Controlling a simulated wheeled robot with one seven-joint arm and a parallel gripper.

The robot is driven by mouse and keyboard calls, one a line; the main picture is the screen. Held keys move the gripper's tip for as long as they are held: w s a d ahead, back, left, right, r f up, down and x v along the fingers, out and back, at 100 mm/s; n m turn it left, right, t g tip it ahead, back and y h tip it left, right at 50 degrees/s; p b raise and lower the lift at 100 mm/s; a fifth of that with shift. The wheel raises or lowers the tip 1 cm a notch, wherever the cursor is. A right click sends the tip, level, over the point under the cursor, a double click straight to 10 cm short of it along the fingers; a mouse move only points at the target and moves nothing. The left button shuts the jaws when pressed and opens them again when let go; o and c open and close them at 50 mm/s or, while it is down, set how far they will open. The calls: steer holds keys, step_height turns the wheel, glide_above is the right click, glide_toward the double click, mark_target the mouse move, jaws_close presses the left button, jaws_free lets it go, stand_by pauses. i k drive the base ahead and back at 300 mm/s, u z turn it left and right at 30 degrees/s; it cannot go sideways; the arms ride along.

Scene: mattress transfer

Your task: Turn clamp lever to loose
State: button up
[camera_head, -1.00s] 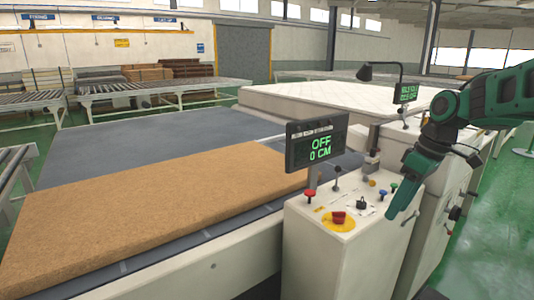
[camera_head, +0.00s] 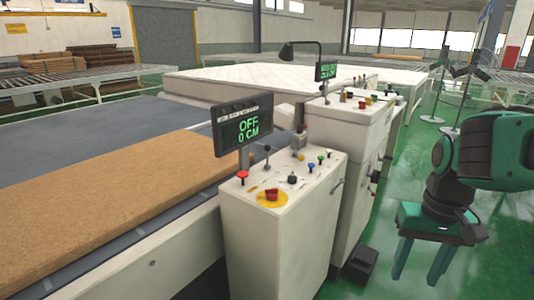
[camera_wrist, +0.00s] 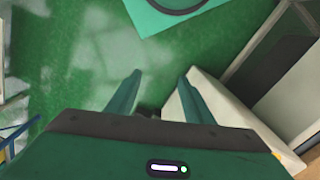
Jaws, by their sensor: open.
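I cannot tell for certain which control is the clamp lever. A small dark lever (camera_head: 267,155) stands upright on top of the near control cabinet (camera_head: 275,245). A black handle (camera_head: 375,177) sticks out from the side of the farther control cabinet (camera_head: 350,130). My gripper (camera_head: 421,275) is to the right of both cabinets, over the green floor, fingers pointing down. Its fingers are apart with nothing between them. In the wrist view my gripper (camera_wrist: 161,77) also shows open and empty, with a pale cabinet edge close by its right finger.
The near cabinet carries a display (camera_head: 243,124) reading OFF 0 CM, a red emergency button (camera_head: 272,194) and several knobs. A brown mattress slab (camera_head: 120,200) lies left. A white mattress (camera_head: 260,85) lies behind. A black box (camera_head: 360,265) sits on the floor. Green floor is open at right.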

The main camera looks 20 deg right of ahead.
mark_target(301, 158)
steer(key=k, duration=0.65)
steer(key=u, duration=0.5)
steer(key=i, duration=1.4)
steer(key=z, duration=0.55)
